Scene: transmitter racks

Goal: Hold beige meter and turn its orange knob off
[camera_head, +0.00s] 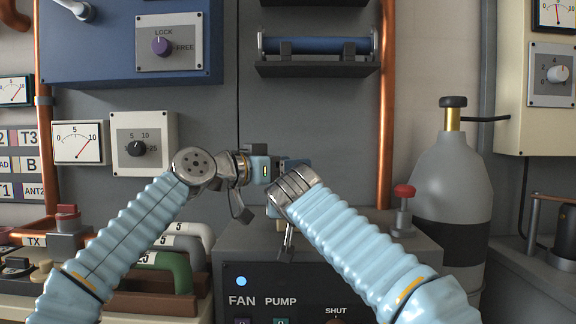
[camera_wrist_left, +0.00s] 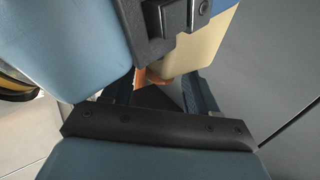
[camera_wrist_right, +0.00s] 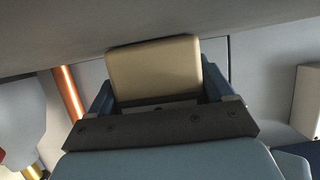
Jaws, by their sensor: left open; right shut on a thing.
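The beige meter (camera_wrist_right: 155,68) is between the fingers of my right gripper (camera_wrist_right: 158,92) in the right wrist view, its plain beige side facing the camera. Part of the meter (camera_wrist_left: 205,45) also shows at the top of the left wrist view, beside my right gripper. The orange knob (camera_wrist_left: 152,77) shows partly there, below the meter. My left gripper (camera_wrist_left: 163,88) is open, with its fingers on either side of the knob; I cannot tell whether they touch it. In the head view both grippers meet near the middle and mostly hide the meter. The knob's setting is not readable.
A grey cabinet (camera_head: 340,248) with FAN and PUMP labels stands below the grippers. A copper pipe (camera_head: 387,110) and a grey gas cylinder (camera_head: 452,185) are to the right. A dark shelf (camera_head: 316,69) is above. Coloured handles (camera_head: 165,270) stand at lower left.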

